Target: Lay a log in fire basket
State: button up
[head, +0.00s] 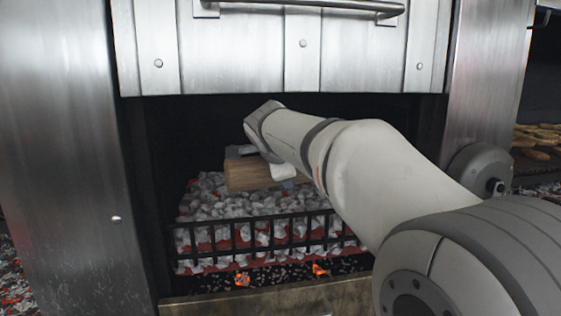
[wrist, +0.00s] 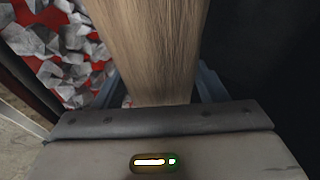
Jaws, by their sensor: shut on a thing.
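A pale brown wooden log (head: 250,175) is held by my gripper (head: 262,160) inside the dark grill opening. In the head view the log is above the grey coals of the fire basket (head: 270,230); whether it touches them I cannot tell. In the wrist view the log (wrist: 150,50) runs away from my gripper (wrist: 155,95), with a finger on each side of it. My own arm hides part of the gripper and the right part of the basket in the head view.
A raised metal door (head: 250,60) with a bar handle hangs above the opening. Metal posts stand at the left (head: 60,150) and right (head: 490,90). Glowing embers (head: 243,279) lie below the basket's black front bars. Grey coals (wrist: 60,50) show left of the log in the wrist view.

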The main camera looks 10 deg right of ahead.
jog(key=shift+w+r+p, duration=0.25)
jog(key=shift+w+p, duration=0.4)
jog(key=shift+w, duration=0.55)
jog(key=w+f+b, duration=0.1)
jog(key=f+b, duration=0.1)
jog(key=w+f+b, duration=0.1)
jog(key=f+b, duration=0.1)
jog(key=shift+w+f, duration=0.15)
jog(key=shift+w, duration=0.05)
jog(key=shift+w+f+b, duration=0.7)
jog(key=shift+b, duration=0.1)
jog(key=o, duration=1.5)
jog(key=shift+o, duration=0.7)
jog(key=shift+f, duration=0.2)
